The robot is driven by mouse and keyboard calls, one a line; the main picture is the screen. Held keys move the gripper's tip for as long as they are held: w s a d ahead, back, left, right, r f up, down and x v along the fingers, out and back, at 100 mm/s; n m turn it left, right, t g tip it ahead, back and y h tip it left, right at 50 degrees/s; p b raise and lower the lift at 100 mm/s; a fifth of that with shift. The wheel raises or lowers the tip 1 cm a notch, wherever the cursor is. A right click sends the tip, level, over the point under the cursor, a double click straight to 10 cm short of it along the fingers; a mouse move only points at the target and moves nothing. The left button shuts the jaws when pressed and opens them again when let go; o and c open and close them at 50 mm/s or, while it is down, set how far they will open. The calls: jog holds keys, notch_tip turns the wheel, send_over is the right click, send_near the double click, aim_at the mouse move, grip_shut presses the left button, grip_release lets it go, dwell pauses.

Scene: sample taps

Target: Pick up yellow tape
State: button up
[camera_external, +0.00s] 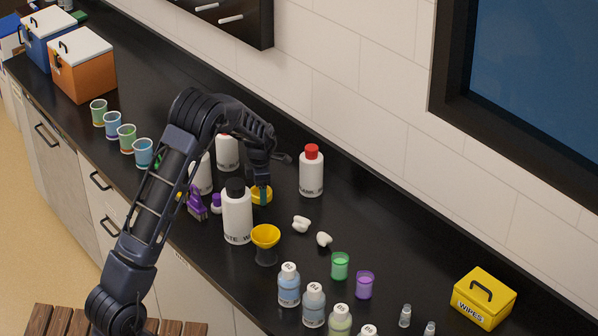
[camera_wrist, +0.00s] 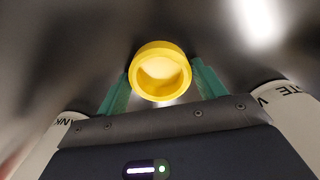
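The yellow tape (camera_wrist: 160,48), a round ring, sits between the two green fingers of my gripper (camera_wrist: 161,78) in the wrist view. The fingers flank it closely on both sides. I cannot tell whether both touch it. In the external view my gripper (camera_external: 262,192) points down at the yellow tape (camera_external: 266,199) on the black counter, behind the large white bottle (camera_external: 237,218). A finger covers part of the tape. I cannot tell whether the tape is clear of the counter.
White bottles flank the gripper; a red-capped bottle (camera_external: 311,173) stands to the right. A yellow funnel (camera_external: 265,236), purple bottle (camera_external: 196,204) and white lumps (camera_external: 301,224) are near. Cups, labelled bottles and a yellow wipes box (camera_external: 484,299) stand farther along the counter (camera_external: 395,262).

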jog(key=c, duration=0.6)
